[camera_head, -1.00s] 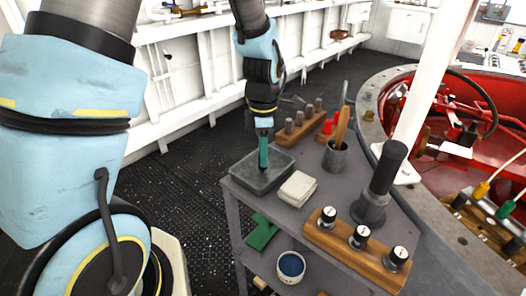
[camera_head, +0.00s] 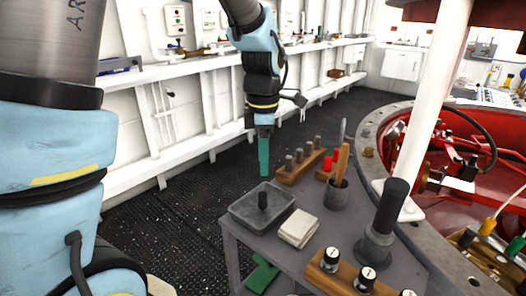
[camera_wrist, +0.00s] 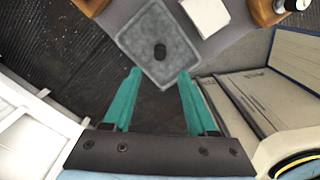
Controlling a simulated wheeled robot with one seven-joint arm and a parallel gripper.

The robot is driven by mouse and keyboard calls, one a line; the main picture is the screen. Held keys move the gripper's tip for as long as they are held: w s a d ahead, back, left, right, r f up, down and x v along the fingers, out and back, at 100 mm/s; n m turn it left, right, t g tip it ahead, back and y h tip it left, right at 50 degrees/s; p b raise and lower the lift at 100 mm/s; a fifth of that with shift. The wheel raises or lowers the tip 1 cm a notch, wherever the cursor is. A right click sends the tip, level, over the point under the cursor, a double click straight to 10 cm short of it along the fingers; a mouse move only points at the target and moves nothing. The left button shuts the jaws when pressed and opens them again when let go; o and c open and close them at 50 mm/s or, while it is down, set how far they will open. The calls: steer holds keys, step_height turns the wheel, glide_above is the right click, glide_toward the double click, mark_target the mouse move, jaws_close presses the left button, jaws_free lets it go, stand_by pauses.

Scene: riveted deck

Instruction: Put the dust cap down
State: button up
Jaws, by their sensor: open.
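The dust cap (camera_head: 263,200) is a small dark cylinder standing in the grey tray (camera_head: 240,218) at the left end of the cart top. In the wrist view the cap (camera_wrist: 160,51) shows as a dark round shape inside the tray (camera_wrist: 130,43), ahead of my fingertips. My gripper (camera_head: 264,172), with teal fingers, is above the tray and apart from the cap. In the wrist view its two fingers (camera_wrist: 160,72) are spread with nothing between them.
A folded pale cloth (camera_head: 298,228) lies right of the tray. Behind are a wooden rack with dark pegs (camera_head: 300,166) and a cup holding a wooden-handled tool (camera_head: 337,195). A tall dark cylinder (camera_head: 382,225) and a wooden block with knobs (camera_head: 340,275) stand to the right.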

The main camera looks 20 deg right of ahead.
steer(key=a+f+m+t, duration=0.1)
steer(key=a+f+m, duration=0.1)
steer(key=a+m, duration=1.4)
steer(key=a, duration=1)
steer(key=shift+w+a+t, duration=0.2)
steer(key=shift+a+t, duration=0.1)
steer(key=shift+a, duration=0.1)
